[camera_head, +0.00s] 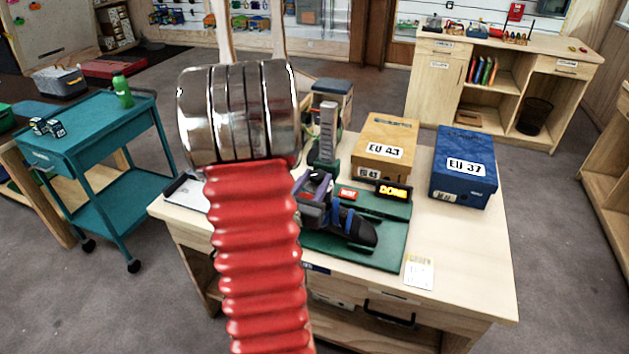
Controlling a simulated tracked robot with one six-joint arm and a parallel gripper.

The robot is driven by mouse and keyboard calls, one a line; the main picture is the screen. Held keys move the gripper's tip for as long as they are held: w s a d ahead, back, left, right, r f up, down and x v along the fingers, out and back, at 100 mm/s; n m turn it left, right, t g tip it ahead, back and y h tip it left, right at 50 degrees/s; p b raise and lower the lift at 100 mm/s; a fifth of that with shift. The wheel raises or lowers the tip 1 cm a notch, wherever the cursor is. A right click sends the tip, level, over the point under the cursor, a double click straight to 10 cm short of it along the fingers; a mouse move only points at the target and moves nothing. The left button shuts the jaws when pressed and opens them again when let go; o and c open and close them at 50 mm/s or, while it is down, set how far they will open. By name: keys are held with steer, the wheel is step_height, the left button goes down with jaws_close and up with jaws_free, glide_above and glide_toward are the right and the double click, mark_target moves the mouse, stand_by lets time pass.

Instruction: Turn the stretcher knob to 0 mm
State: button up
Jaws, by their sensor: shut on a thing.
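A dark climbing shoe (358,228) with blue straps lies on the green stretcher board (390,253) on the wooden workbench. Its toe points to the lower right. Purple-grey parts (312,211) sit at its heel end, partly behind my arm. A grey upright column (328,118) in a green holder stands behind the shoe. A small lit yellow display (393,191), seeming to read "DONE", and a small red button or label (347,194) are on the board. I cannot make out the stretcher knob or its reading. My red ribbed arm covers the area left of the shoe, and I cannot make out my gripper.
An "EU 43" box (385,145) and a blue "EU 37" box (464,169) stand at the bench's back. A pale card (419,272) lies near its front edge. A teal cart (95,138) stands left, with floor between. The bench's front right is clear.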

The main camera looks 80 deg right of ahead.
mark_target(316, 179)
steer(key=shift+n+t, duration=0.3)
steer(key=shift+t, duration=0.2)
steer(key=o, duration=1)
steer(key=shift+r, duration=0.1)
steer(key=shift+r, duration=4.85)
